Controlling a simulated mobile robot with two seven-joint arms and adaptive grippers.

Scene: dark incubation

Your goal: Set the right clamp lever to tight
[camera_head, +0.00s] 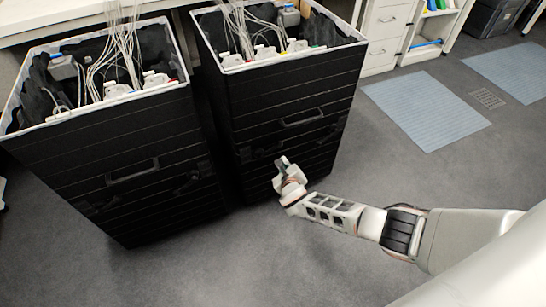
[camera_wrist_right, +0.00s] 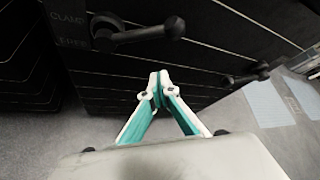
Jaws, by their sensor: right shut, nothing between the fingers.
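The right black box (camera_head: 290,95) has two dark clamp levers low on its front. In the right wrist view, the left one (camera_wrist_right: 140,36) lies nearly level beside a "CLAMP" label, its ball knob pointing right. The other lever (camera_wrist_right: 246,74) is farther right, also near level. I cannot tell which setting either is in. My right gripper (camera_head: 281,161) is in front of this box, low between the levers. Its fingertips (camera_wrist_right: 159,76) are together and empty, below the left lever's knob and apart from it. My left gripper is not in view.
A second black box (camera_head: 115,165) with similar levers stands to the left. Both boxes are open on top, with cables and white devices inside. Grey floor (camera_head: 330,260) is clear in front; blue mats (camera_head: 425,108) lie to the right. White drawers (camera_head: 390,35) stand behind.

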